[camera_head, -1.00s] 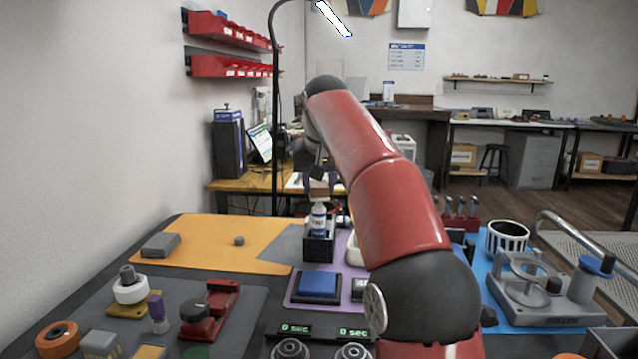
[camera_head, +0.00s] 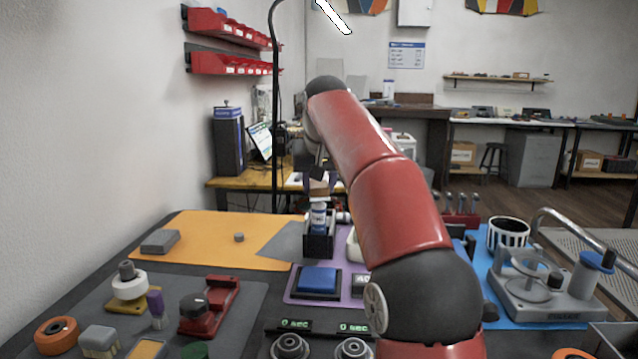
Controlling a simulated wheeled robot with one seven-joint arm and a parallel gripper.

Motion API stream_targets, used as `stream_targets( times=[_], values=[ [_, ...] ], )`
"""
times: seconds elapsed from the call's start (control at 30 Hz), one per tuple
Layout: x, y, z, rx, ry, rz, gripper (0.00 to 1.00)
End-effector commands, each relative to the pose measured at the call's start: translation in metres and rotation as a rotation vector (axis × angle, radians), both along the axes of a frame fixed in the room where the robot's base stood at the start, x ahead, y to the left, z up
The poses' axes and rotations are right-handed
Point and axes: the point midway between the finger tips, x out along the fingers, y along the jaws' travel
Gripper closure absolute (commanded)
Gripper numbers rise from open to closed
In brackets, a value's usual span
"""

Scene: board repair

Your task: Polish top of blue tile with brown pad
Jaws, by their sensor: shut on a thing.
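The blue tile (camera_head: 318,280) lies flat in a dark tray on a purple mat, in front of the black holder. Its top is uncovered. My gripper (camera_head: 317,173) is small and dark in the view, above and behind the black holder, well away from the tile. It is shut on the brown pad, which is mostly hidden now; a brown block showed just under the gripper a second ago. My red arm hides the area to the right of the gripper.
A white-and-blue bottle (camera_head: 319,214) stands in a black holder (camera_head: 319,245) behind the tile. Two timer dials (camera_head: 290,345) sit in front of it. A red clamp device (camera_head: 208,305) stands to the left. The orange mat (camera_head: 205,232) is mostly clear.

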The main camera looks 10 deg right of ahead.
Motion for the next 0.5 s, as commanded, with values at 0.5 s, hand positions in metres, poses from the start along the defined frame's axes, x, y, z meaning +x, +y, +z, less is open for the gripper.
stream_targets(
  times=[0.5],
  values=[
    [0.0002, -0.0001, 0.008, 0.0, 0.004, 0.0, 0.81]
  ],
)
